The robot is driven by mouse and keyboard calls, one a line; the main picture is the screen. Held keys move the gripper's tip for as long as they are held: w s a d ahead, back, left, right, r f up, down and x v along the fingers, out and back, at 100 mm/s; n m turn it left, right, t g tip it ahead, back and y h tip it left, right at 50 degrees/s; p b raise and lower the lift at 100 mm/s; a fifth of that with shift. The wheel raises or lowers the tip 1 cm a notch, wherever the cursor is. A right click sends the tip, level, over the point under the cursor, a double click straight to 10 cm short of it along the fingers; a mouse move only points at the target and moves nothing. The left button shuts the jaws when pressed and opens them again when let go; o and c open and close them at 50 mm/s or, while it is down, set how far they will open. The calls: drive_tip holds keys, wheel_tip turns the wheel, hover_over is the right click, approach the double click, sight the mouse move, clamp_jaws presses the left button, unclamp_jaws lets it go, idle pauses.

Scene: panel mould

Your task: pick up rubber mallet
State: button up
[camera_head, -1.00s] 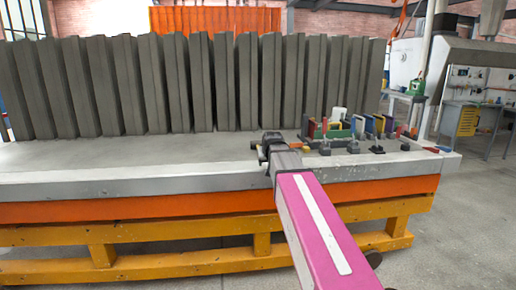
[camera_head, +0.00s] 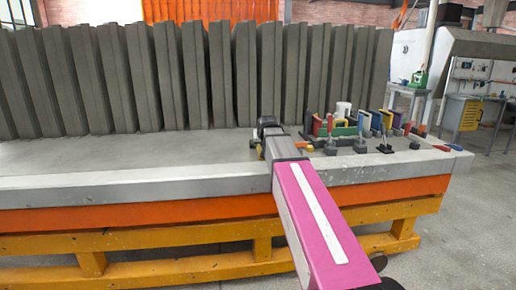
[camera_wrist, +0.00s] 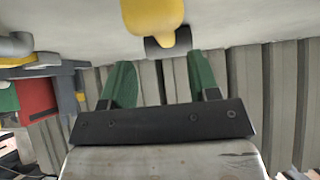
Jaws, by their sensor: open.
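A yellow piece with a dark end, which looks like the rubber mallet (camera_wrist: 152,14), is at the top middle of the wrist view. Its dark end lies just beyond the gap between my fingertips, and the rest is cut off by the picture's edge. My gripper (camera_wrist: 158,60) is open, with two green fingers apart and nothing seen between them.
Tall grey panels (camera_head: 190,75) stand in a row behind the gripper on the grey table (camera_head: 90,190). To the right are several clamps and coloured tools (camera_head: 360,128). Red and dark items (camera_wrist: 38,95) show at the wrist view's left. Bare table lies to the left.

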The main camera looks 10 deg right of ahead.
sight(259, 146)
drive_tip(key=shift+x, duration=1.05)
drive_tip(key=w, duration=0.1)
drive_tip(key=w+f, duration=0.2)
drive_tip(key=shift+w+a+f, duration=0.15)
drive_tip(key=shift+w+a, duration=0.15)
drive_tip(key=shift+w, duration=0.1)
drive_tip(key=shift+w+f, duration=0.25)
drive_tip(key=shift+f, duration=0.1)
drive_tip(key=shift+c, duration=0.3)
clamp_jaws()
